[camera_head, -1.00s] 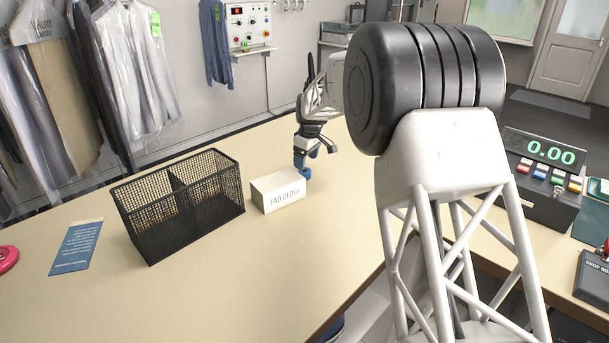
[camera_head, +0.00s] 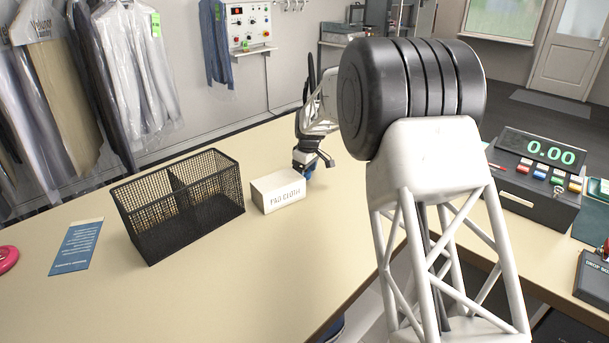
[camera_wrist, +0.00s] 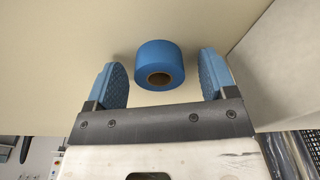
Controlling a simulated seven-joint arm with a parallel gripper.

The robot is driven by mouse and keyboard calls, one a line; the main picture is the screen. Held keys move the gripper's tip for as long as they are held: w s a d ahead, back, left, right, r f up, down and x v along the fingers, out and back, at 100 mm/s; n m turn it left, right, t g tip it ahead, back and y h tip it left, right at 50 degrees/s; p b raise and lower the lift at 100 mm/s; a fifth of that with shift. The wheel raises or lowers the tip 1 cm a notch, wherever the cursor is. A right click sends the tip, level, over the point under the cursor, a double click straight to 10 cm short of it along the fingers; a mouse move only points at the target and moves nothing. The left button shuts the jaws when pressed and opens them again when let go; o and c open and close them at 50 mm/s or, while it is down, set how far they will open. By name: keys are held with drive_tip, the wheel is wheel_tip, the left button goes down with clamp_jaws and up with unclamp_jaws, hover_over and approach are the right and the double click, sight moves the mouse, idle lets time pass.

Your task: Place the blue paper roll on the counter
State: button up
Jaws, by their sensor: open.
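The blue paper roll (camera_wrist: 160,64) shows in the wrist view with its brown core facing me. It lies between the two blue fingers of my gripper (camera_wrist: 162,80), with a gap on each side, and neither finger touches it. My gripper is open. In the head view, my gripper (camera_head: 307,166) is low over the counter (camera_head: 215,275), just behind and right of the white box. A bit of blue shows under it there, and I cannot tell whether that is the roll or a finger.
A white box marked PAD CLOTH (camera_head: 278,191) stands close in front of my gripper. A black mesh basket (camera_head: 180,205) stands left of it, and a blue leaflet (camera_head: 76,247) lies farther left. The front of the counter is clear.

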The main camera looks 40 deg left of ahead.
drive_tip(key=shift+c, duration=0.4)
drive_tip(key=c, duration=1)
drive_tip(key=shift+r, duration=0.2)
wheel_tip(320, 180, up, 10)
drive_tip(key=shift+f, duration=0.15)
idle(0.6)
